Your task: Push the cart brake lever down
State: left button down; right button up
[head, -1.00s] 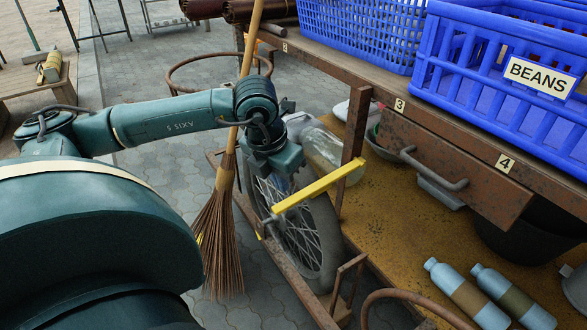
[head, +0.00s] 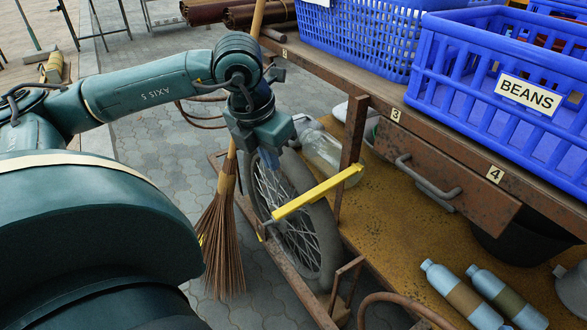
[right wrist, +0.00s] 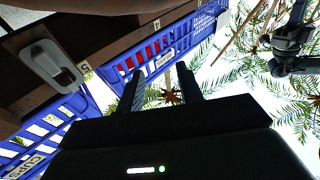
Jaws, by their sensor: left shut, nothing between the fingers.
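The yellow brake lever (head: 310,195) sticks out beside the cart wheel (head: 292,218) in the head view. It slants up to the right, and its lower left end is near the wheel hub. My left gripper (head: 268,158) hangs above and left of the lever, in front of the wheel's top. It is shut and empty, with a visible gap to the lever; its fingertips are hard to make out. My right gripper (right wrist: 160,72) shows in the right wrist view with its two dark fingers apart and nothing between them.
A straw broom (head: 222,235) leans left of the wheel. The rusty cart post (head: 352,145) stands just behind the lever's right end. A drawer (head: 445,178) and the blue beans crate (head: 450,85) are to the right. Bottles (head: 462,295) lie on the lower shelf. Paving is open at left.

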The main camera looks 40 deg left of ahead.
pick_arm(q)
jog(key=v, duration=0.3)
jog(key=shift+s+r+p, duration=0.15)
jog(key=shift+r+p, duration=0.15)
jog(key=shift+p, duration=0.1)
dwell(0.3)
